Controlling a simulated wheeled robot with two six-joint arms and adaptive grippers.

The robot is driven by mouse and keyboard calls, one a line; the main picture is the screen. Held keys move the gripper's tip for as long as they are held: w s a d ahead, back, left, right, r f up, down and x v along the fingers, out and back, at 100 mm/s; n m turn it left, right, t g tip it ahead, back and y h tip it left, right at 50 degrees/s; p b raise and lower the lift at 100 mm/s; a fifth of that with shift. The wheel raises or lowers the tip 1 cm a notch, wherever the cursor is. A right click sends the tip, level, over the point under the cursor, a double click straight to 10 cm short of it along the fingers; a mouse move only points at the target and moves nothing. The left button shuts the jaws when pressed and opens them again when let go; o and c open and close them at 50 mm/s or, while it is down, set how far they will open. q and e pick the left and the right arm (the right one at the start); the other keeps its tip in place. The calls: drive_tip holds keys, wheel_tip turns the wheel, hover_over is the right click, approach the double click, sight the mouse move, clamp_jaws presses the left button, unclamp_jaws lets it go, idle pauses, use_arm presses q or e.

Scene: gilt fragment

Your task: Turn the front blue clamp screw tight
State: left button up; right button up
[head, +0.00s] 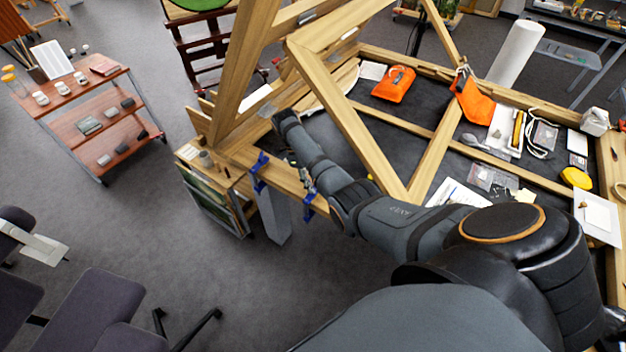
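Two blue clamps grip the wooden rail at the table's left edge. One blue clamp (258,172) is on the left. The other blue clamp (309,206) is nearer to me, close beside my dark grey arm. Their screws are too small to make out clearly. My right arm comes in from the lower right and reaches over the rail toward the upper left. Small metallic parts show near the rail between the clamps, and I cannot tell what they belong to. The fingers of my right gripper cannot be made out. My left gripper is not in view.
A large wooden frame (355,120) stands over the table, close to my arm. A shelf cart (88,108) stands at the left.

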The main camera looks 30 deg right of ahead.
idle(0.3)
drive_tip(key=o, duration=1.2)
drive_tip(key=shift+c, duration=0.2)
